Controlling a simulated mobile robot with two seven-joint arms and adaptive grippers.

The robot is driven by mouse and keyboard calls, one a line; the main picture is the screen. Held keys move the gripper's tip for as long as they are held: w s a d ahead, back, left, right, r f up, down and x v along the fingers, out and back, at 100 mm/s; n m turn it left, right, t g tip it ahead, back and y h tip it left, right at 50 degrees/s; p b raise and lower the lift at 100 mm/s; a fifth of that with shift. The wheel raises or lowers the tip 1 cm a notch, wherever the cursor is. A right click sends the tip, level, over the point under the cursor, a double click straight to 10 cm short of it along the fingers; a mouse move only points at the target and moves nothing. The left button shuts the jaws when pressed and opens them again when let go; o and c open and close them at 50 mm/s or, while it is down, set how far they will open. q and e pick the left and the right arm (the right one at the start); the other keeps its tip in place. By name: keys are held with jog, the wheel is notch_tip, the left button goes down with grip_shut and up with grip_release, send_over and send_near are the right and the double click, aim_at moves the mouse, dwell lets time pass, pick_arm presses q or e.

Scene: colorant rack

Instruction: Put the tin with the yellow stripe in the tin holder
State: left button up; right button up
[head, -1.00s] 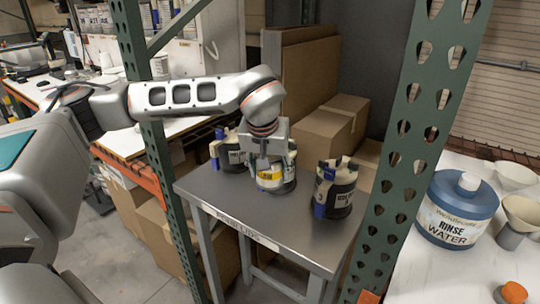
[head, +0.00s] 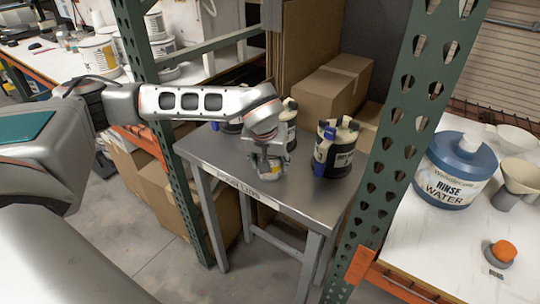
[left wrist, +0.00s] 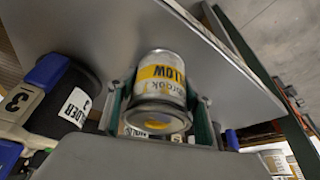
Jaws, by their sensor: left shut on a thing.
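The tin with the yellow stripe (left wrist: 162,76) is between the two fingers of my left gripper (left wrist: 160,112), which is shut on it. In the head view the left gripper (head: 270,165) is over the front part of the small metal table and mostly hides the tin. Black tin holders with blue and cream clamps stand on the table: one to the right (head: 335,150), one behind the gripper (head: 290,118), and one to the left (head: 230,127), partly hidden by my arm. The right holder also shows in the left wrist view (left wrist: 70,100). Whether the tin touches the table is unclear.
A green perforated rack post (head: 400,140) stands right of the table (head: 305,190), another (head: 165,130) to its left. Cardboard boxes (head: 335,88) are behind. A blue rinse water container (head: 455,175) stands on the white bench at right.

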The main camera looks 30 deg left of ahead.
pick_arm(q)
jog(key=shift+f, duration=0.1)
jog(key=o, duration=0.9)
jog(key=shift+f, duration=0.1)
jog(key=o, duration=0.4)
